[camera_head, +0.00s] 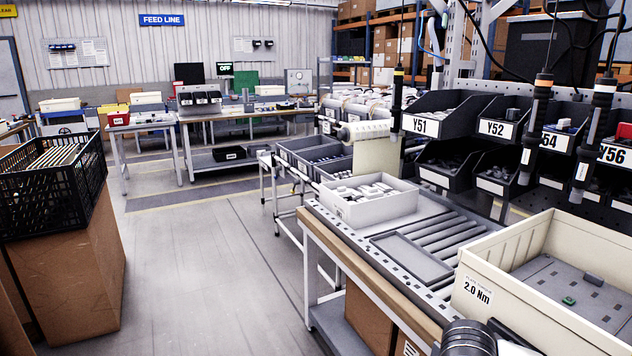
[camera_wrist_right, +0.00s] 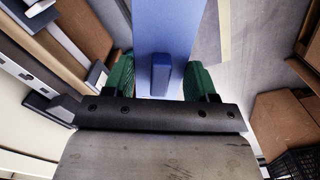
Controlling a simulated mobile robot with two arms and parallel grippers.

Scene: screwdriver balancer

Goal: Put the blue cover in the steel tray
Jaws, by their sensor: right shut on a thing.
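The blue cover (camera_wrist_right: 168,28) is a flat blue panel with a raised grip bar in the right wrist view. The cover's far end runs out of the top of that view. The cover and the right gripper are not visible in the head view. A shallow, empty grey tray, seemingly the steel tray (camera_head: 411,258), lies on the roller bench in the head view. My left gripper is not in view.
A white bin of pale parts (camera_head: 367,210) stands just behind the tray. A large cream box (camera_head: 530,315) stands to its right. Screwdrivers hang on the right (camera_head: 537,120) before dark part bins (camera_head: 432,122). Open floor (camera_head: 210,280) lies left of the bench.

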